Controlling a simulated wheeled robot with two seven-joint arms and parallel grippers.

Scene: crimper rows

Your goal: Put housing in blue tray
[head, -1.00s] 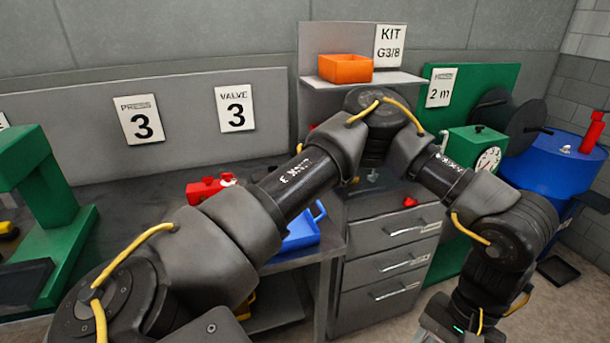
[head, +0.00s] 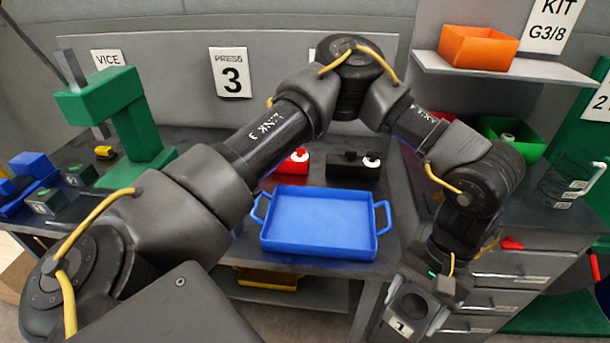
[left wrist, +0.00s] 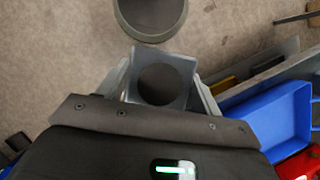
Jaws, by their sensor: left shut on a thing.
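The blue tray (head: 318,225) lies empty on the dark bench in the middle of the head view, with a handle at each end. Its side also shows at the right of the left wrist view (left wrist: 268,118). My left gripper (head: 425,290) is at the lower right of the tray, in front of the bench edge. It is shut on a grey housing (head: 408,308) with a round dark opening and a number label. The left wrist view shows the housing (left wrist: 160,83) between the fingers, above the floor. My right gripper is not in view.
A red valve part (head: 296,160) and a black one (head: 352,170) stand behind the tray. A green press (head: 120,120) stands at the left. A drawer cabinet (head: 505,272) is right of my gripper. An orange bin (head: 478,48) sits on a shelf, with a green bin (head: 512,138) below.

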